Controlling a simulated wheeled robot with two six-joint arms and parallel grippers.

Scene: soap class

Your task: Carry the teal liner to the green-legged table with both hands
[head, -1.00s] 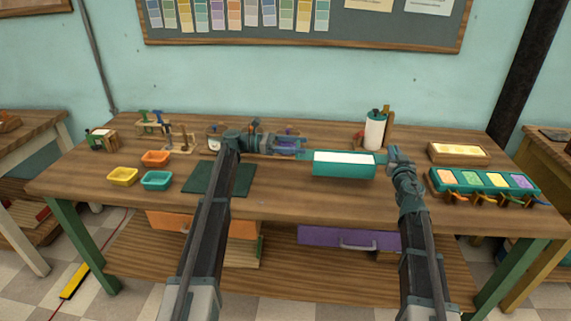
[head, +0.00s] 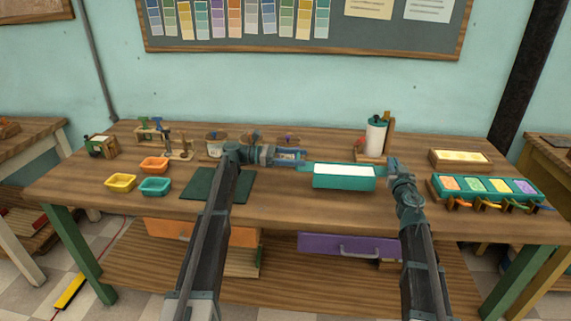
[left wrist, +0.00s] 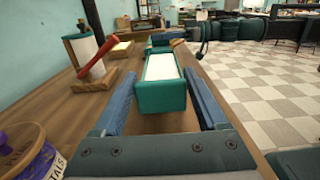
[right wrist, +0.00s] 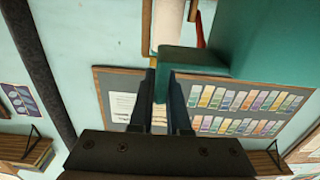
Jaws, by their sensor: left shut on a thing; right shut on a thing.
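The teal liner (head: 343,183) is a long box with a white upper face, level over the middle of the green-legged table (head: 270,205). I cannot tell whether it touches the top. My left gripper (head: 300,158) is shut on its left end; in the left wrist view the liner (left wrist: 162,98) runs away between the blue fingers, and the gripped part is hard to see. My right gripper (head: 389,168) is shut on its right end. The right wrist view shows the dark fingers (right wrist: 160,95) closed on a teal part (right wrist: 185,60).
A dark green mat (head: 218,186) lies left of the liner, with yellow (head: 121,182), orange and teal bins beyond. A white roll on a stand (head: 375,138) is behind it. A teal tray of coloured blocks (head: 487,188) and a wooden tray (head: 460,157) stand right.

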